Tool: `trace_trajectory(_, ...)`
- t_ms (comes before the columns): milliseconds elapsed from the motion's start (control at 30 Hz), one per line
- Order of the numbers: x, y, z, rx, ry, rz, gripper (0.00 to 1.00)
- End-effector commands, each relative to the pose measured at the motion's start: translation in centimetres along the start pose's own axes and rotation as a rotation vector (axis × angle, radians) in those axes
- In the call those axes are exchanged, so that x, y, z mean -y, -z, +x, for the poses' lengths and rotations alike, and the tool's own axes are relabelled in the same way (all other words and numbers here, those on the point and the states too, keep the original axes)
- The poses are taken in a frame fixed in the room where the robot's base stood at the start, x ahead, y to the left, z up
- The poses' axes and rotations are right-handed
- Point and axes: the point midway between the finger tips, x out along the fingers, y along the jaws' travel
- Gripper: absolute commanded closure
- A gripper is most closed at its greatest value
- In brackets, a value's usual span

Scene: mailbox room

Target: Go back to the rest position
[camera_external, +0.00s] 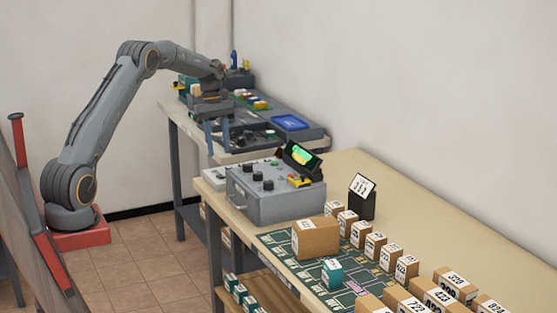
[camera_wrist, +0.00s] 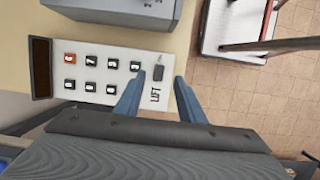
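My gripper (camera_external: 218,150) hangs from the end of my raised arm, fingers pointing down, near the far end of the beige table. In the wrist view my gripper (camera_wrist: 157,84) has its two blue-grey fingers spread apart with nothing held between them. Below the fingers is a white button panel (camera_wrist: 100,58) with several black buttons, one orange button and the word LIFT. The panel (camera_external: 214,177) is partly hidden beside the grey control box in the external view. I cannot tell how high the fingers are above it.
A grey control box (camera_external: 272,203) with knobs and a lit screen (camera_external: 302,157) stands on the table. Several cardboard boxes (camera_external: 316,239) stand on or around a green mat (camera_external: 283,246). A back bench holds a blue tray (camera_external: 290,122). Tiled floor (camera_external: 145,245) lies open at left.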

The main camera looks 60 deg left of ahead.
Motion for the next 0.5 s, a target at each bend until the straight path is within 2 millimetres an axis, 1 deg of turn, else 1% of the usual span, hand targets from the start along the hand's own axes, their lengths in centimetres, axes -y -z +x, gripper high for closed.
trace_trajectory(67,-0.2,-1.2,0.0,-0.006,0.001,0.032,0.64)
trace_trajectory(167,-0.7,-4.9,0.1,-0.026,0.004,0.134,0.64)
trace_trajectory(200,-0.8,-6.9,0.3,-0.037,0.006,0.194,0.64)
trace_trajectory(267,-0.8,-10.2,0.7,-0.056,0.009,0.294,0.64)
trace_trajectory(300,-0.5,-12.3,1.0,-0.069,0.012,0.360,0.64)
trace_trajectory(367,0.0,-15.1,1.5,-0.087,0.015,0.451,0.64)
trace_trajectory(400,0.5,-16.7,2.0,-0.099,0.020,0.506,0.64)
trace_trajectory(467,1.5,-19.1,3.2,-0.115,0.032,0.587,0.64)
trace_trajectory(500,2.5,-20.9,4.0,-0.128,0.041,0.649,0.64)
